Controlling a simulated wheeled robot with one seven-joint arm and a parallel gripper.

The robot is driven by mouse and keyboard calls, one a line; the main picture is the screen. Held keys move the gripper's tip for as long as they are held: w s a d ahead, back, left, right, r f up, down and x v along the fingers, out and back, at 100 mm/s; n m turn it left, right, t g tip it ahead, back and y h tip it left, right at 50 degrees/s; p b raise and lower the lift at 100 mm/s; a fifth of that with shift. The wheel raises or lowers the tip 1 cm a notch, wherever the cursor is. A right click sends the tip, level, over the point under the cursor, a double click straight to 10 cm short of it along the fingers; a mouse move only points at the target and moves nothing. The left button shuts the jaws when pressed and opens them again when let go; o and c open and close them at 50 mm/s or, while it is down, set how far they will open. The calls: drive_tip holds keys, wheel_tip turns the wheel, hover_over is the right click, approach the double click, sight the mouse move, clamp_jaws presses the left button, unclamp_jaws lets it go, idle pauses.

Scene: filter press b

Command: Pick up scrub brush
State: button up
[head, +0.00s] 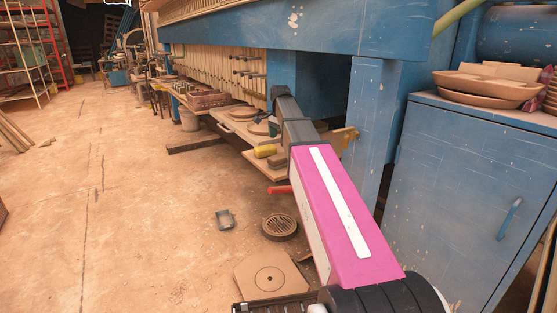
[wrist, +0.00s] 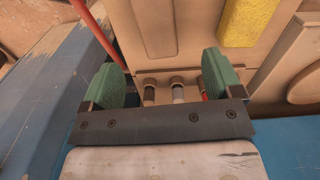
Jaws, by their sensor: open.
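My gripper (wrist: 160,74) shows in the wrist view with its two green-padded fingers wide apart and nothing held between them. Beyond the fingertips lies a tan, rounded oblong block (wrist: 155,24) on a tan board. It may be the scrub brush, but no bristles show, so I cannot tell for sure. A yellow, rough-surfaced piece (wrist: 247,22) lies to its right. In the head view, my arm reaches to the low shelf under the blue press, where a yellow piece (head: 265,151) lies near the edge. My gripper is small and hard to make out there.
A blue cabinet (head: 465,190) with brown dishes (head: 487,88) on top stands at the right. The blue press beam (head: 300,27) overhangs the shelf. A round grate (head: 279,227) and a small teal item (head: 225,219) lie on the floor. The floor at left is mostly clear.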

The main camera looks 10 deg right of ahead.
sight(280, 156)
drive_tip(key=f, duration=1)
drive_tip(key=shift+s+f, duration=0.15)
drive_tip(key=shift+s, duration=0.1)
drive_tip(key=shift+c, duration=0.3)
drive_tip(key=c, duration=1)
